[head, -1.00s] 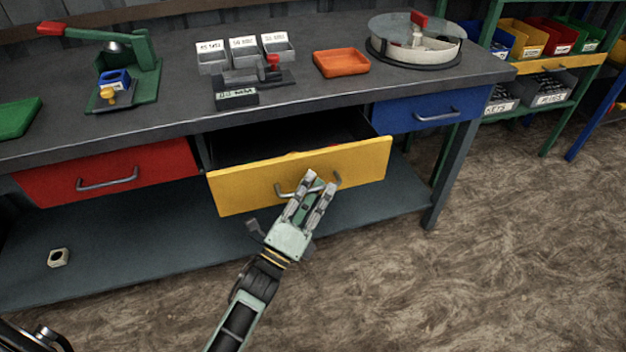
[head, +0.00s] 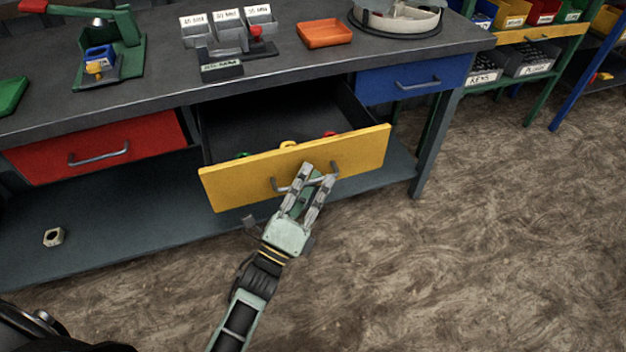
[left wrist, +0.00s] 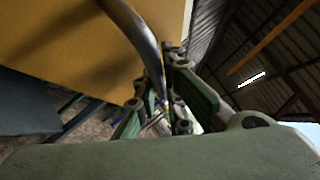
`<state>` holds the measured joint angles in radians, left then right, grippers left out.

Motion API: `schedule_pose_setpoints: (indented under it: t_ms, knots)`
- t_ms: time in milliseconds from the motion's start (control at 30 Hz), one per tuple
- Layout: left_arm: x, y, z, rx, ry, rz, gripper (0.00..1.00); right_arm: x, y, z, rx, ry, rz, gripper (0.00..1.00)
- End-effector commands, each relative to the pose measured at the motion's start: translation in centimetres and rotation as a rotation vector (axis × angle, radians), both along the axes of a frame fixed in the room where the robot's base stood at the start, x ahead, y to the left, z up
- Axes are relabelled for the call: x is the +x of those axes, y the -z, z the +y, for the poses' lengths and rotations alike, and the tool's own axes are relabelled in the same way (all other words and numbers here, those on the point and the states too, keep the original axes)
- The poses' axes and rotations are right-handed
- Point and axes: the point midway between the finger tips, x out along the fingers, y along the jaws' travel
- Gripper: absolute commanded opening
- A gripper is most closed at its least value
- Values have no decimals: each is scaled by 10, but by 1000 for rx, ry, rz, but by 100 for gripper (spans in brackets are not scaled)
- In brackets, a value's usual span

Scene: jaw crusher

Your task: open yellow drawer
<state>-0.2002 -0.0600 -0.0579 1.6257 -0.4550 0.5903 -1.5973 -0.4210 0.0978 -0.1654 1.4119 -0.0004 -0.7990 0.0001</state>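The yellow drawer (head: 240,182) under the workbench is pulled out, and its dark inside shows in the head view. Small green, yellow and red items show inside, just behind its front; the front hides most of them. My left gripper (head: 318,174) is at the grey bar handle (head: 278,186) on the drawer front, with its fingers on either side of the bar. In the left wrist view the handle (left wrist: 143,38) runs between the fingers (left wrist: 160,95), close to the yellow front (left wrist: 60,60). My right gripper is not in view.
A closed red drawer (head: 50,158) is left of the yellow one, and a closed blue drawer (head: 385,88) is right. An orange tray (head: 324,33) and several bins stand on the bench top (head: 150,95). The floor (head: 450,230) in front is clear.

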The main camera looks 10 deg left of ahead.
Motion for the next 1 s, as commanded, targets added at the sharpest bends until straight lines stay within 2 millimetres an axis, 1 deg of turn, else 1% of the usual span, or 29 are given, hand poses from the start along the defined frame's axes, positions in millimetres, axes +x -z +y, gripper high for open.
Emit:
schedule_pose_setpoints:
  t_ms: [33,100,367,467,567,900,1000]
  knots:
    - [0,3,1,5,-4,7,12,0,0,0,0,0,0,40]
    - [0,3,1,4,-3,6,17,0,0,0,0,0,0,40]
    - [0,1,1,1,-2,2,17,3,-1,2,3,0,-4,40]
    - [-3,3,2,0,-2,4,17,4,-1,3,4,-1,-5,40]
    - [-14,9,5,1,-2,6,17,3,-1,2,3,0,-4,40]
    - [-77,37,23,2,-3,8,17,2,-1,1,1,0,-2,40]
    - [-91,42,27,2,-3,6,17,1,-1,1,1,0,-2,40]
